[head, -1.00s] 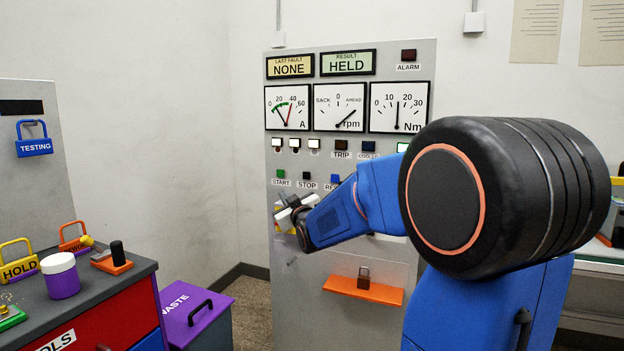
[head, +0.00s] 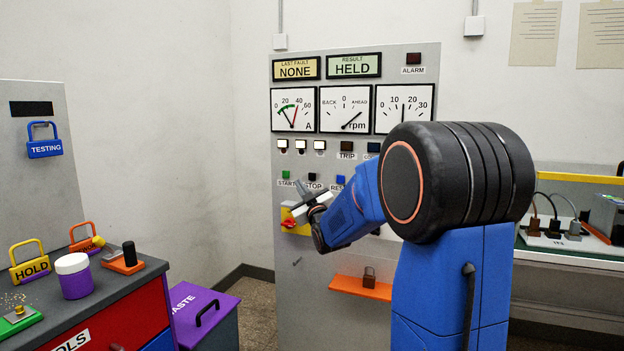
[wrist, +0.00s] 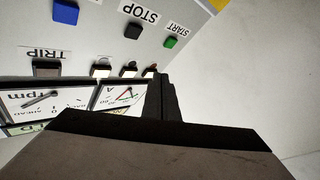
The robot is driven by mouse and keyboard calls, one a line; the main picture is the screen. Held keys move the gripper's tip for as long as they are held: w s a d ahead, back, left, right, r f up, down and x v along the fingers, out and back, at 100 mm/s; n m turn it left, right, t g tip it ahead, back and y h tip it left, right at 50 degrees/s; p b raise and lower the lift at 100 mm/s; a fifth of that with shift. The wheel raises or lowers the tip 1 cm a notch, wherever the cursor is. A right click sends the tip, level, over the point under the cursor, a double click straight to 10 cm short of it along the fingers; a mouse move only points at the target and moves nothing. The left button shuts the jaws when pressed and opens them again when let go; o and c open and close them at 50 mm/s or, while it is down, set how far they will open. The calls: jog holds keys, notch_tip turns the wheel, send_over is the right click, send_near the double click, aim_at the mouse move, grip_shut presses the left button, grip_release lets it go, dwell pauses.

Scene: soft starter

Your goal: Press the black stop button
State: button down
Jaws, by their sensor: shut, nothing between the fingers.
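The black stop button (head: 312,176) sits on the grey control panel (head: 375,255), above its STOP label and between the green start button (head: 286,174) and the blue button (head: 340,180). In the wrist view, which is upside down, the stop button (wrist: 133,31) shows uncovered at the top. The shut fingers (wrist: 160,80) also show in the wrist view, apart from the button. Contact with the panel cannot be told.
A purple-lidded waste bin (head: 195,310) and a tool cabinet (head: 120,310) stand at left.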

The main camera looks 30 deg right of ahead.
jog(key=shift+w+d, duration=0.85)
jog(key=shift+d, duration=0.2)
jog(key=shift+w+d, duration=0.8)
jog(key=shift+d, duration=0.3)
jog(key=shift+w+d, duration=0.85)
jog(key=shift+d, duration=0.2)
jog(key=shift+d, duration=0.1)
jog(key=shift+w+d, duration=0.25)
jog(key=shift+w+d, duration=0.25)
jog(key=shift+d, duration=0.05)
dwell(0.6)
jog(key=shift+s+a, duration=0.1)
jog(key=shift+a, duration=0.05)
dwell(0.3)
jog(key=shift+s+a, duration=0.45)
jog(key=shift+a, duration=0.05)
jog(key=shift+s+a, duration=0.8)
jog(key=shift+a, duration=0.2)
jog(key=shift+s+a, duration=0.75)
jog(key=shift+a, duration=0.25)
